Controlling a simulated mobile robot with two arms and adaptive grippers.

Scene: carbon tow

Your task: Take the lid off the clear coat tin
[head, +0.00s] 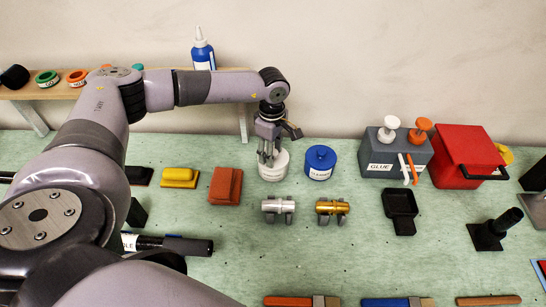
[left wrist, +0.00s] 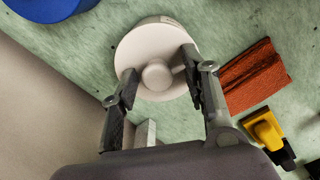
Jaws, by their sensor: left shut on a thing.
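The white tin (head: 273,172) stands on the green bench top, with a label on its front too small to read for sure. Its pale round lid (left wrist: 135,45) has a knob (left wrist: 157,75) in the middle. My left gripper (head: 267,155) points down over this tin and is shut on the lid's knob, one finger on each side of it in the left wrist view (left wrist: 158,78). I cannot tell whether the lid is still seated on the tin. A blue tin (head: 320,163) with a blue lid and a white label stands just right of it. My right gripper is not in view.
A grey glue box (head: 378,160) with brushes and a red box (head: 462,150) stand to the right. A brown-red block (head: 226,186) and a yellow block (head: 180,177) lie left. Silver (head: 278,207) and gold (head: 333,208) pieces lie in front. A shelf (head: 50,92) runs behind.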

